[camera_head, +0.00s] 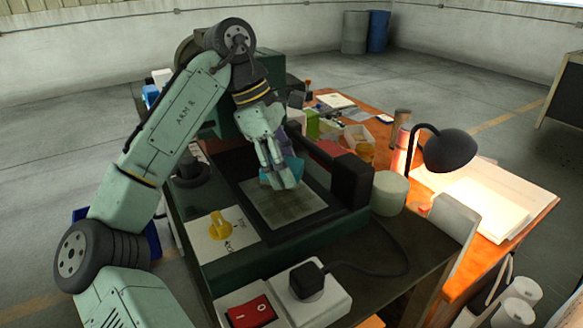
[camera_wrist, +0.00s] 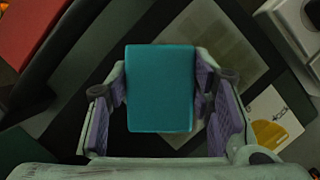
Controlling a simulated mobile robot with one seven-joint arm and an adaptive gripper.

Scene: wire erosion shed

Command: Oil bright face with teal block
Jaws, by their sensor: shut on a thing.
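The teal block (camera_wrist: 160,88) is between the two fingers of my gripper (camera_head: 278,178), which is shut on it. The block's flat teal top fills the middle of the wrist view. In the head view, part of the teal block (camera_head: 295,165) shows behind the fingers. The bright face is a pale grey plate (camera_head: 285,210) set in the dark green machine bed. My gripper and the block are over the far end of this plate. The plate also shows in the wrist view (camera_wrist: 226,48), partly hidden by the block. I cannot tell whether the block touches it.
A yellow knob (camera_head: 220,226) stands on a white panel left of the plate. A dark raised rail (camera_head: 345,175) runs along its right side. A red switch (camera_head: 250,311) and a black plug (camera_head: 307,280) are in front. A lit lamp (camera_head: 448,150) stands over papers on the orange bench.

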